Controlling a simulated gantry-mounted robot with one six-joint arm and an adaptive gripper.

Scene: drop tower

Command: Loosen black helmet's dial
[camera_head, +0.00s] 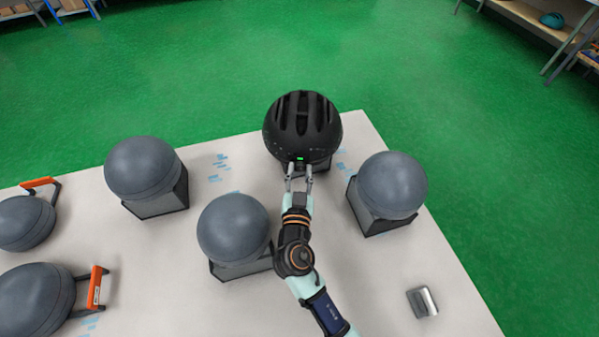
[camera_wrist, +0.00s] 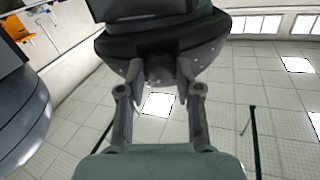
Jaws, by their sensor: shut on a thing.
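The black helmet (camera_head: 302,122) sits on a dark stand at the far edge of the table, its vents facing up. A small green light (camera_head: 300,158) shows on its near rim. My gripper (camera_head: 299,177) reaches the near lower edge of the helmet. In the wrist view the helmet's dark rim (camera_wrist: 205,45) fills the top, and my two fingers (camera_wrist: 160,78) close on a small dark part under it, the dial (camera_wrist: 158,68).
Grey dome headforms on stands are close by: one to the right (camera_head: 392,185), one front left (camera_head: 234,228), one farther left (camera_head: 142,168). A small metal block (camera_head: 422,302) lies front right. Green floor lies beyond the table.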

